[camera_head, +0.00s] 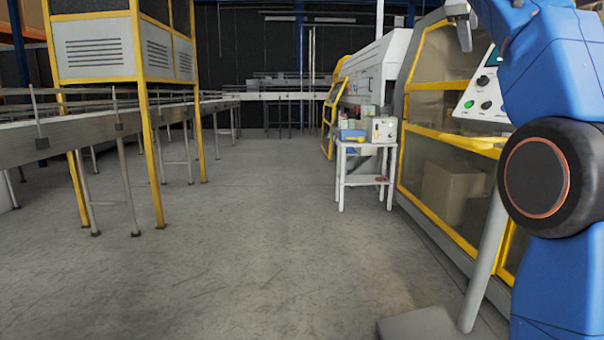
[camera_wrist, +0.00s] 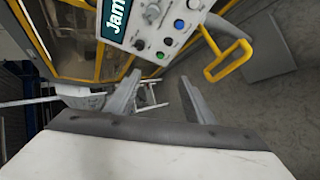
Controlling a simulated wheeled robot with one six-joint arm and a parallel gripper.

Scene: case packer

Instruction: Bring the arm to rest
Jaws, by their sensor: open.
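My gripper (camera_wrist: 160,98) shows in the wrist view with its two grey fingers spread apart and nothing between them. Beyond the fingers are a control panel and the floor; neither finger visibly touches anything. My blue arm fills the right side of the head view, bent at a dark round joint, and partly hides the machine behind it. A small grey part at the top of the head view seems to belong to the arm's end, but the fingers are not clear there.
The control panel (camera_head: 485,93) with lit buttons is close to my arm; its screen (camera_wrist: 115,20) reads "Jam" in part. A yellow handle (camera_wrist: 228,62) is nearby. The yellow-framed case packer (camera_head: 440,165) stands right, a small white table (camera_head: 348,175) beyond, conveyors (camera_head: 60,135) left. The middle floor is clear.

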